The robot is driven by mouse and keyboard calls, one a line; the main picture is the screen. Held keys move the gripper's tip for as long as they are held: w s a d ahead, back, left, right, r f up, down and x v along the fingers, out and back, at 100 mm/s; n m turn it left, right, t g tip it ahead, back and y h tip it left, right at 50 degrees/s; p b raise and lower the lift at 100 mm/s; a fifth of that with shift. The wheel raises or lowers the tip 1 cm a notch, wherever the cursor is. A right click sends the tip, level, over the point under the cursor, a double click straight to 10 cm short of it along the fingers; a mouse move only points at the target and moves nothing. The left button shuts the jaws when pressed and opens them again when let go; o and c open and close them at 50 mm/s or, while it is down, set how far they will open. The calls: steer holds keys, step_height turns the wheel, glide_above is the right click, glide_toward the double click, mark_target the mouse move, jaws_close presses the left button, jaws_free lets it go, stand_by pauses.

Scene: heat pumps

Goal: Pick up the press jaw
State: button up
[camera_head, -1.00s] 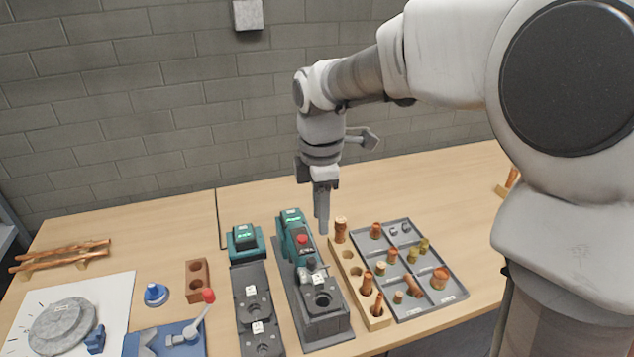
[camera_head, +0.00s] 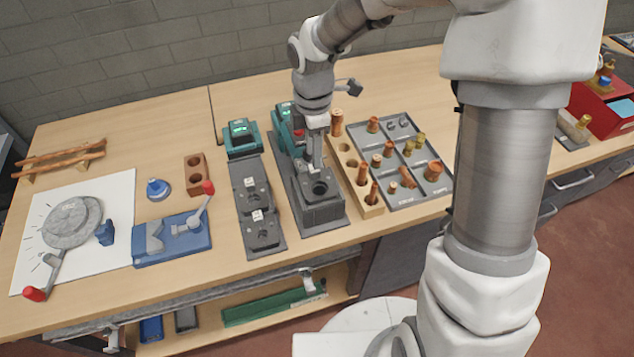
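My gripper (camera_head: 316,162) points down over the right-hand dark grey stand (camera_head: 323,217). Its fingertips are close to a grey block with a round hole (camera_head: 319,188), which may be a press jaw. I cannot tell whether they touch it or how far apart they are. A teal press tool with a red button (camera_head: 284,122) sits on the same stand, partly hidden behind my gripper. The left-hand dark grey stand (camera_head: 264,243) carries similar dark grey pieces with white labels (camera_head: 258,215), also possible jaws. A second teal unit with a green display (camera_head: 240,133) stands behind it.
A wooden block (camera_head: 371,210) with copper fittings and a grey sorting tray (camera_head: 431,190) stand close on the right. A blue vice-like tool with a red-tipped lever (camera_head: 172,242), a brown block (camera_head: 195,175) and a grey bender (camera_head: 72,222) lie left.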

mark_target(315, 178)
step_height(315, 178, down, 5)
steer(key=shift+r, duration=0.2)
steer(key=shift+c, duration=0.2)
jaws_close()
steer(key=shift+r, duration=0.1)
stand_by(1.1)
